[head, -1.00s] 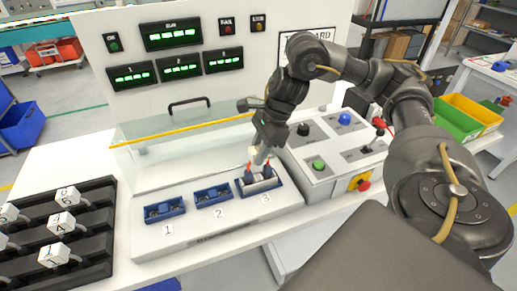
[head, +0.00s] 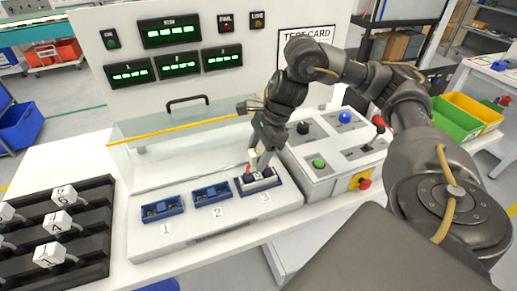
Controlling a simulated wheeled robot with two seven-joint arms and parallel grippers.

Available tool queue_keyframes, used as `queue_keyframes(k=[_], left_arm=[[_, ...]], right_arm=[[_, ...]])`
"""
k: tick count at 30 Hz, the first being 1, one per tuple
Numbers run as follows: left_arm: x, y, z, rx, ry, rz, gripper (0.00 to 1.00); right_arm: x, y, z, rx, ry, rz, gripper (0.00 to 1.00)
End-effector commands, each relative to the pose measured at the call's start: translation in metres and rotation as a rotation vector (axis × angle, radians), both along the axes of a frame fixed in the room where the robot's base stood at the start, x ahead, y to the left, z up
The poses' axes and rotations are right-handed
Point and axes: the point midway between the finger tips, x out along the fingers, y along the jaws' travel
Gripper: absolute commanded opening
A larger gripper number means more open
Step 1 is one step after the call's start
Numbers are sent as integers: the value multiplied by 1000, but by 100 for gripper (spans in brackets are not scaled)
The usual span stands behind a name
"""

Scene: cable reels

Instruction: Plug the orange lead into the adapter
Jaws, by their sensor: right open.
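No orange lead can be made out in the head view, and nothing in it is plainly marked as an adapter. My right gripper (head: 259,164) is open, pointing down just above the blue socket numbered 3 (head: 273,187). A small pale block (head: 258,176) with a dark mark on top sits in that socket, between or just below the fingertips; contact cannot be told. Small red parts show beside the block. The blue sockets numbered 1 (head: 162,209) and 2 (head: 211,194) hold no such block. My left gripper is out of view.
A black rack (head: 92,240) with several white numbered blocks on leads stands at the left. A control box (head: 325,165) with buttons stands right of the sockets. A clear guard with a yellow edge (head: 178,135) and a display panel (head: 120,40) rise behind. The white bench front is clear.

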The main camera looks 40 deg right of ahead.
Motion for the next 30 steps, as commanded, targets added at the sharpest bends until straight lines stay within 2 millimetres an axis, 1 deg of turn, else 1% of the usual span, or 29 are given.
queue_keyframes(k=[2, 5, 8, 15, 20, 24, 30], left_arm=[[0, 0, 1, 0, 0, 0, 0], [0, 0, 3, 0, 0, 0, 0], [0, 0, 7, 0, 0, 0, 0], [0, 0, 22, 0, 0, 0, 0], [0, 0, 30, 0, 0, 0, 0], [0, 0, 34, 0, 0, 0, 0], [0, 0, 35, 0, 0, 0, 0]], right_arm=[[0, -1, 2, 0, -1, 0, 56], [0, -4, 12, -2, -4, -2, 56], [-2, -10, 26, -1, -6, -1, 56], [-8, -25, 69, -1, -6, -2, 56], [-11, -33, 89, -1, -5, -2, 56], [-13, -38, 97, 0, -2, -1, 56], [-14, -39, 100, 1, -1, 0, 56]])
